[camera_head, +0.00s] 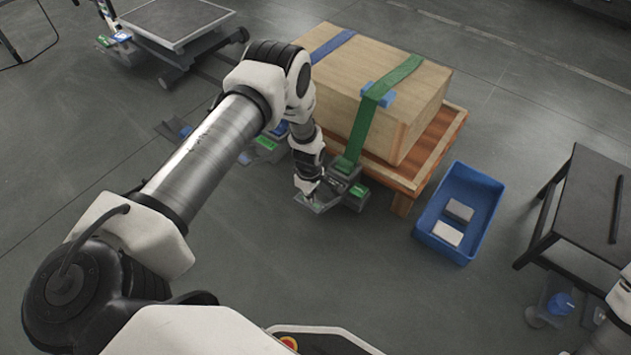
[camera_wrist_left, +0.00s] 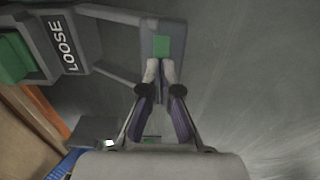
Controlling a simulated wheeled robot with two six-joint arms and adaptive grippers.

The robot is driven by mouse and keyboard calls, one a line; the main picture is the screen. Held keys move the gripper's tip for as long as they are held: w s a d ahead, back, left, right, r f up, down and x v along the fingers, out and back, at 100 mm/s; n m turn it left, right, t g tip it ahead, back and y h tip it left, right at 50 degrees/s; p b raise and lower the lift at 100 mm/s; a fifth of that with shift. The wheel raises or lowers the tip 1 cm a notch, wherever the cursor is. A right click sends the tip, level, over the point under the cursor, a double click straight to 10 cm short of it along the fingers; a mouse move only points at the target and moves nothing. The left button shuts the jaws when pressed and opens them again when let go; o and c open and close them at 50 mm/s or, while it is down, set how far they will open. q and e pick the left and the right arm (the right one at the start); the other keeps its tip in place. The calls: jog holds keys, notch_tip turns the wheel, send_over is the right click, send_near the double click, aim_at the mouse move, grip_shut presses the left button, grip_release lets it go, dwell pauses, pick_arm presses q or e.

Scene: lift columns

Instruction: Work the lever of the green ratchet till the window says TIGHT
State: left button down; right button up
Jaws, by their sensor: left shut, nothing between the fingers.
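The green ratchet (camera_head: 347,180) sits at the lower end of the green strap (camera_head: 366,122), on the near side of the large box. In the left wrist view its window (camera_wrist_left: 65,45) reads LOOSE. Its lever (camera_wrist_left: 150,75) reaches out sideways and ends in a plate with a green patch (camera_wrist_left: 162,46). My left gripper (camera_head: 310,190) is down at the lever. Its fingertips (camera_wrist_left: 160,70) are together with nothing between them, over the plate just below the green patch. I cannot tell whether they touch it. Only part of my right arm shows at the lower right edge.
The box (camera_head: 420,85) stands on a wooden pallet (camera_head: 440,150), with a blue strap (camera_head: 332,46) farther left. A blue bin (camera_head: 483,205) holding grey blocks is right of the ratchet. A dark table (camera_head: 590,215) stands beyond it. The floor in front is clear.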

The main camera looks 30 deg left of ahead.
pick_arm(q)
jog(key=shift+f+b, duration=1.4)
jog(key=shift+f, duration=0.6)
notch_tip(320, 180, up, 6)
jog(key=p, duration=0.6)
jog(key=shift+r, duration=0.15)
